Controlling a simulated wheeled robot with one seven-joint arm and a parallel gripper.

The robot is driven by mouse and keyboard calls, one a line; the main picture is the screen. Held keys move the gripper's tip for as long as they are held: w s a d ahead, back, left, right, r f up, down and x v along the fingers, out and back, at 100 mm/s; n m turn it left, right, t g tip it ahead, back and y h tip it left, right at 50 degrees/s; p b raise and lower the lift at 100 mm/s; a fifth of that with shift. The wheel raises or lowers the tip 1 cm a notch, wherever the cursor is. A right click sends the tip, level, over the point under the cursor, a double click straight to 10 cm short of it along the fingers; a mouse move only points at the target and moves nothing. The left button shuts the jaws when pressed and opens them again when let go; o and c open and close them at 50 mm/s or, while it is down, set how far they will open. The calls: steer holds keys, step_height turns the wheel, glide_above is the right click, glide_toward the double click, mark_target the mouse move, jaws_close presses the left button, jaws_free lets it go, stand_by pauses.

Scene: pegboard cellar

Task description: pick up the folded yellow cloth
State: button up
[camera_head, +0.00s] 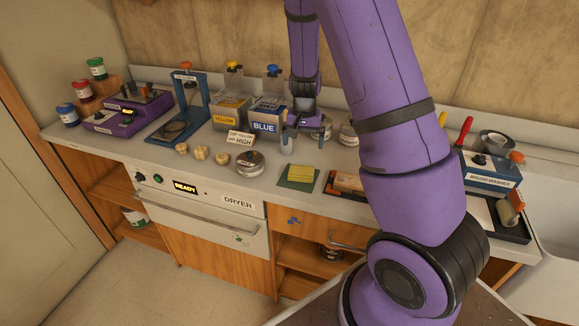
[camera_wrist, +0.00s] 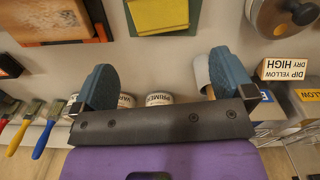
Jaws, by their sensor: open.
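The folded yellow cloth (camera_head: 300,174) lies flat on a larger dark green cloth or pad (camera_head: 289,184) near the counter's front edge. In the wrist view the yellow cloth (camera_wrist: 158,13) shows at the top centre, cut off by the frame edge, with the green piece (camera_wrist: 186,29) around it. My gripper (camera_wrist: 165,80) is open and empty, its two blue-grey fingers apart from the cloth. In the head view my gripper (camera_head: 304,138) is over the counter behind the cloth, partly hard to make out among the cans.
A round metal tin (camera_head: 250,162) and wooden knobs (camera_head: 200,152) stand left of the cloth. A framed board (camera_head: 347,184) lies close on its right. Yellow and blue dip tanks (camera_head: 264,119), cans (camera_head: 348,134) and a brush washer (camera_head: 491,173) stand around. Counter beside the cloth is partly clear.

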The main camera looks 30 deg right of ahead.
mark_target(302, 168)
step_height(302, 168, down, 11)
steer(key=shift+a+r, duration=0.1)
steer(key=shift+r, duration=0.1)
steer(key=c, duration=0.7)
